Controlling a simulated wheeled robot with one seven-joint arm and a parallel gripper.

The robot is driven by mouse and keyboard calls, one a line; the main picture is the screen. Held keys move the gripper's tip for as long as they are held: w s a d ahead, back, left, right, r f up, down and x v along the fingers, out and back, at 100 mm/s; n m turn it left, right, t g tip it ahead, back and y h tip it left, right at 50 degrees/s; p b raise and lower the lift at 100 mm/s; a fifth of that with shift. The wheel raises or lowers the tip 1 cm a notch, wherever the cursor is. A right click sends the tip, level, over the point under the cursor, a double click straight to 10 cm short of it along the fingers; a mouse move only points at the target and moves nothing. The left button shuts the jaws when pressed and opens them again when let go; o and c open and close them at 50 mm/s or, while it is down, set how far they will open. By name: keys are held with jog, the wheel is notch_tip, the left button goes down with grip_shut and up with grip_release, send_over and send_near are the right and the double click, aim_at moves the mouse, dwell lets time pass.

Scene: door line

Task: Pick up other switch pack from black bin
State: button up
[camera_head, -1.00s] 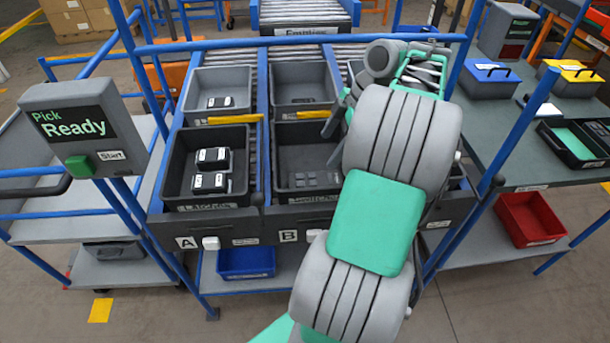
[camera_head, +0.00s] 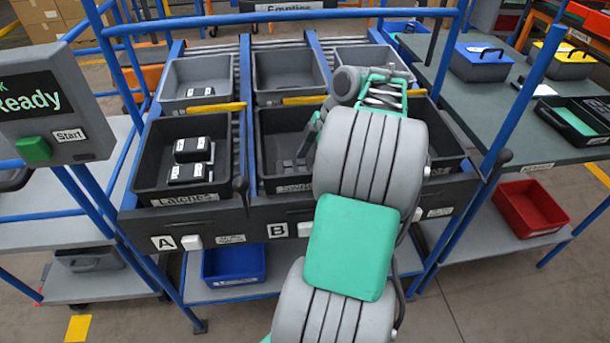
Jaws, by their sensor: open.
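The black bin B (camera_head: 265,155) stands in the front row of the rack, in the middle, with a partly readable label on its front. Small dark grey flat packs (camera_head: 288,166) lie on its floor near the front. My arm covers the right part of this bin, so I cannot tell how many packs are there. My gripper (camera_head: 305,148) is open and points down into bin B, just above or beside the packs. Its fingertips are small and dark against the bin, and I cannot tell whether they touch a pack.
Left of it, black bin A (camera_head: 142,172), labelled Latches, holds black packs with white labels. Grey bins (camera_head: 290,92) stand behind, with yellow strips between the rows. Blue rack posts and a top rail (camera_head: 290,16) frame the space. A blue bin (camera_head: 233,266) sits below.

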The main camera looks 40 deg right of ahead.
jog(key=shift+w+a+f, duration=0.15)
jog(key=shift+w+f, duration=0.05)
jog(key=shift+f, duration=0.35)
jog(key=shift+f, duration=0.15)
jog(key=shift+c, duration=0.2)
jog(key=c, duration=1.5)
